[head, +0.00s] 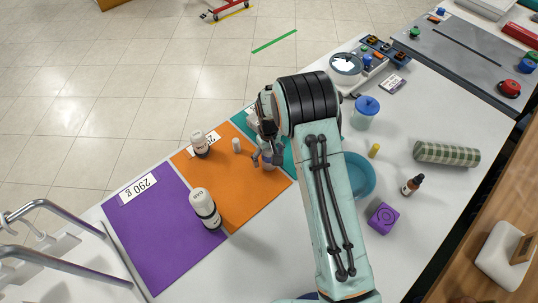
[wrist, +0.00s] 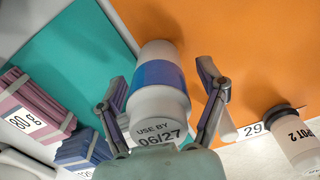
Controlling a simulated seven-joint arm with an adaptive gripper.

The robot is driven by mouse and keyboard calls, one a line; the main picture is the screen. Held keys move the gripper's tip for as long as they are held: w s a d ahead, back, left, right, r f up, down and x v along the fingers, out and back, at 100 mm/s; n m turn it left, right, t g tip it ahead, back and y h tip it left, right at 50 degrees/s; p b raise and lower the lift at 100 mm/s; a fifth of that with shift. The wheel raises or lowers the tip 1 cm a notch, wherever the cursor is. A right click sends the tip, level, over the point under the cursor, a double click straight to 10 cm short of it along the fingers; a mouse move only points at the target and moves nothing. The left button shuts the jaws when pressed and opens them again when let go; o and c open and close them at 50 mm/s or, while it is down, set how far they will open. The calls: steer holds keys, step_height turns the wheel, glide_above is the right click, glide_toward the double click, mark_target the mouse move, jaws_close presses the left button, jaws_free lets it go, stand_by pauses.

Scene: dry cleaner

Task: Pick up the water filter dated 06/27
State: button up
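The water filter (wrist: 158,102) is a white cylinder with a blue band. Its near end reads "USE BY 06/27" in the wrist view. It stands between the two fingers of my gripper (wrist: 162,84), near the border of the orange and teal mats. The fingers are spread on either side of it. A gap shows at the right finger, while the left finger looks close to its side; contact there is unclear. In the head view my gripper (head: 267,157) is over the right part of the orange mat, and the arm and fingers hide most of the filter.
A purple mat (head: 155,240) lies left. A teal bowl (head: 362,177), purple box (head: 383,218) and dropper bottle (head: 412,185) lie right of the arm.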

steer(key=c, duration=1)
